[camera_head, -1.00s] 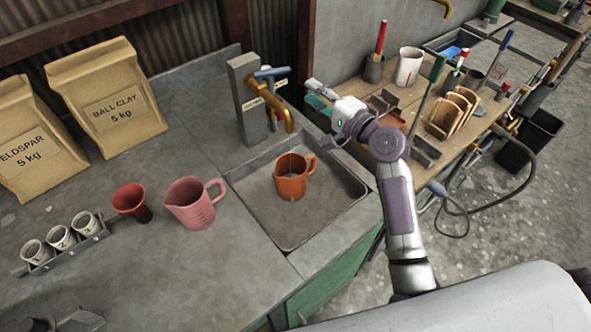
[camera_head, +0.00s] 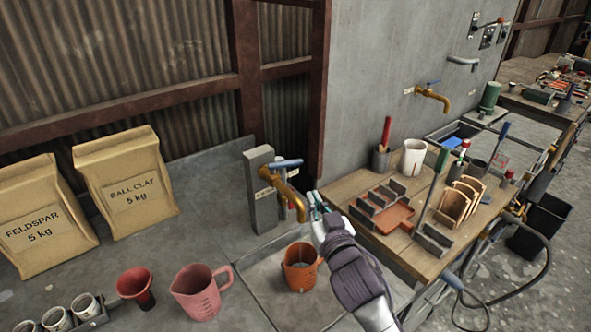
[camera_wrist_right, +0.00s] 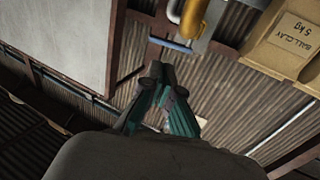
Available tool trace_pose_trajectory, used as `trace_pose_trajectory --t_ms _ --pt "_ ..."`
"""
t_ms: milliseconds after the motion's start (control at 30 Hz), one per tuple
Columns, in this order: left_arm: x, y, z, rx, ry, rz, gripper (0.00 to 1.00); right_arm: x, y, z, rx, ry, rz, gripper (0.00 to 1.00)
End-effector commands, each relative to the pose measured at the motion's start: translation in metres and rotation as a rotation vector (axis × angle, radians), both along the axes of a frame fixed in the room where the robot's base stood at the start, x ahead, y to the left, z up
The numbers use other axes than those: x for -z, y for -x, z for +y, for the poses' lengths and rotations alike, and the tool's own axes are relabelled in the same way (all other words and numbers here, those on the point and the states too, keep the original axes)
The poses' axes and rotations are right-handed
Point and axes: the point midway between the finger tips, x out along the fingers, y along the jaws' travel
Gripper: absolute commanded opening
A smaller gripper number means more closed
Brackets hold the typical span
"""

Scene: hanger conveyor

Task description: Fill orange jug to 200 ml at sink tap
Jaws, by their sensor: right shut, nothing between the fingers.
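The orange jug (camera_head: 300,277) stands upright in the sink basin (camera_head: 262,292), below the brass tap (camera_head: 290,197). Its inside shows from above, but I cannot read a level in it. The tap has a blue lever (camera_head: 281,164) on top and is fixed to a grey post (camera_head: 262,190). My right gripper (camera_head: 316,198) is just right of the tap spout, above and behind the jug. It is shut and empty; its teal fingers also show in the right wrist view (camera_wrist_right: 159,75), pointing toward the blue lever (camera_wrist_right: 170,44) and apart from it. My left gripper is not in view.
A pink jug (camera_head: 201,295), a red funnel (camera_head: 135,284) and several small cups stand left of the sink. Two paper bags, feldspar (camera_head: 42,222) and ball clay (camera_head: 128,185), stand behind. A cluttered wooden bench (camera_head: 350,187) is on the right.

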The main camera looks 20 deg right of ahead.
Motion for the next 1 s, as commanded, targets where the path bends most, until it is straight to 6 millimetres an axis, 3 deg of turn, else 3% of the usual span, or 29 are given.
trace_pose_trajectory --t_ms 300,500,700,1000 --pt "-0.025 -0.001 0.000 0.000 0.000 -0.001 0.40 -0.005 -0.069 0.000 0.001 0.000 0.001 0.00" --pt "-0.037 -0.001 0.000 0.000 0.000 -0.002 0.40 -0.004 -0.103 0.000 0.001 -0.002 0.002 0.00" --pt "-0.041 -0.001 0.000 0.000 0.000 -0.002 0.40 -0.001 -0.119 0.000 0.001 -0.003 0.001 0.00" --pt "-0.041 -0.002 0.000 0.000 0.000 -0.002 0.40 0.000 -0.122 0.000 0.001 -0.003 0.002 0.00"
